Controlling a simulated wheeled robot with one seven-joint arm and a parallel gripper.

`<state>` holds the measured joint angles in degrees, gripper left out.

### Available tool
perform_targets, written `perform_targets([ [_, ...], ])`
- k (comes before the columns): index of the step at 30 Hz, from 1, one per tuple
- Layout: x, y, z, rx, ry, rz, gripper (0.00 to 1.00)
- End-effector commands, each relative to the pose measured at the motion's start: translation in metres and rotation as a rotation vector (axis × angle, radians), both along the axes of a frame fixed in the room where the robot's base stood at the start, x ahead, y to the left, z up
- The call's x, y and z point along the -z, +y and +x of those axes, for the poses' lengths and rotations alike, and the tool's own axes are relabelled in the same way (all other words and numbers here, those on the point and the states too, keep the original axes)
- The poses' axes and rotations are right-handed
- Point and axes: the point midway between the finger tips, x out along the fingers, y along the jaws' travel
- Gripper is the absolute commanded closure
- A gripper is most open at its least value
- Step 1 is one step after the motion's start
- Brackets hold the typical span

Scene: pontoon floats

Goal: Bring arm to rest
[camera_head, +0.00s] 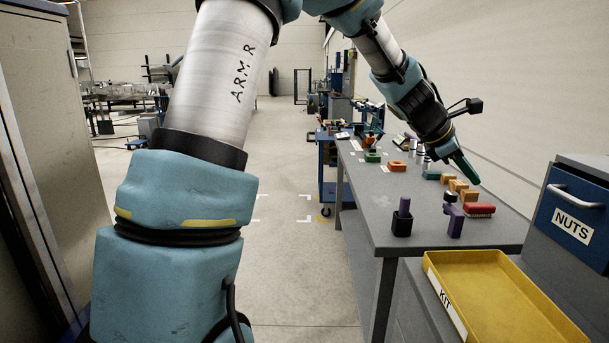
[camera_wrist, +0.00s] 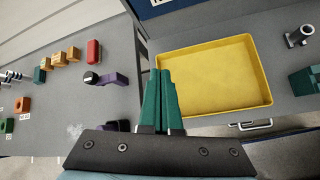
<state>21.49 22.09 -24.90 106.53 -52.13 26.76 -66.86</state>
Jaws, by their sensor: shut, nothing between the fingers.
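My arm (camera_head: 222,75) rises at the left of the head view and bends over to the right. My gripper (camera_head: 467,170) hangs above the workbench, tilted down to the right, with its green fingers together. In the wrist view my gripper (camera_wrist: 161,75) shows its green fingers closed and empty, overlapping the left edge of the yellow tray in the picture. The fingers appear to be apart from the things on the bench.
The grey workbench (camera_head: 375,207) carries a purple piece (camera_head: 456,221), a black holder (camera_head: 402,225), a red brush-like piece (camera_head: 480,209) and several blocks. An empty yellow KIT tray (camera_head: 495,290) and a blue NUTS drawer (camera_head: 572,217) stand at right. The floor (camera_head: 290,275) left of the bench is clear.

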Motion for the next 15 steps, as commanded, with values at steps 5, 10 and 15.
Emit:
perform_targets([
  [5,0.049,0.125,0.019,0.208,-0.283,0.269,1.0],
  [10,0.083,0.245,0.012,0.466,-0.456,0.511,1.0],
  [15,0.108,0.355,-0.02,0.769,-0.545,0.699,1.0],
])
